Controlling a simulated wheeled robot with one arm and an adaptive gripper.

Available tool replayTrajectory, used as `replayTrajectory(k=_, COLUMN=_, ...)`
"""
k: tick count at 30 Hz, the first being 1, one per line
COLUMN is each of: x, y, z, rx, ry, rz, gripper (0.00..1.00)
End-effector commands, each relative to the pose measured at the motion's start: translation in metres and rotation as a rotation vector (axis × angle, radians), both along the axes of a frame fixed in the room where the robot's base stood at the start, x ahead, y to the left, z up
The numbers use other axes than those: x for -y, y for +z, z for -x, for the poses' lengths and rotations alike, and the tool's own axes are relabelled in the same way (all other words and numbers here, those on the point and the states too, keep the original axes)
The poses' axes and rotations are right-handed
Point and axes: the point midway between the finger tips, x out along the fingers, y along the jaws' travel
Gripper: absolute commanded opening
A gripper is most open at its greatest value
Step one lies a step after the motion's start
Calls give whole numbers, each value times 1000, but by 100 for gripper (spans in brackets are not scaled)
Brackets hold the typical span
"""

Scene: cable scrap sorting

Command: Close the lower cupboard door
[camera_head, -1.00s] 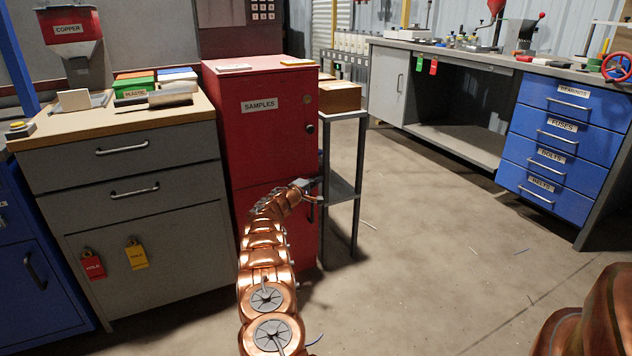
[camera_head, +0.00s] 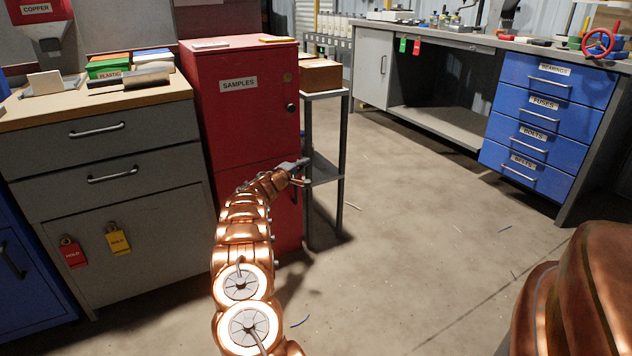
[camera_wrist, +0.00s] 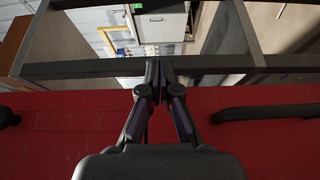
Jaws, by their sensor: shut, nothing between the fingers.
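The red cupboard labelled SAMPLES (camera_head: 238,120) stands left of centre in the head view. Its lower door (camera_head: 287,218) lies below a horizontal seam and looks about flush with the front; I cannot tell whether a small gap remains. My arm hides much of this door. My gripper (camera_head: 299,170) is at the door's right side, near its top. In the wrist view my gripper (camera_wrist: 160,68) is shut and empty, in front of a red surface (camera_wrist: 70,140). A dark bar handle (camera_wrist: 265,112) shows to its right, apart from the fingers. Contact with the door is unclear.
A grey shelf stand (camera_head: 325,168) with a brown box (camera_head: 320,75) stands close right of the cupboard. A grey drawer cabinet (camera_head: 125,225) is at its left. Open floor (camera_head: 420,240) lies to the right, before a workbench with blue drawers (camera_head: 545,125).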

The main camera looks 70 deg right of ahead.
Motion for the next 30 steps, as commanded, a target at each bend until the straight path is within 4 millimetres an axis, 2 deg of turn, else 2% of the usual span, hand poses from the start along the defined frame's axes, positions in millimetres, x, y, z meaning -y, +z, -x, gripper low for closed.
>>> replayTrajectory(k=17, x=-24, y=2, z=25, rx=3, ry=1, rz=0, gripper=0)
replayTrajectory(k=30, x=-44, y=1, z=54, rx=2, ry=-4, rz=-2, gripper=0)
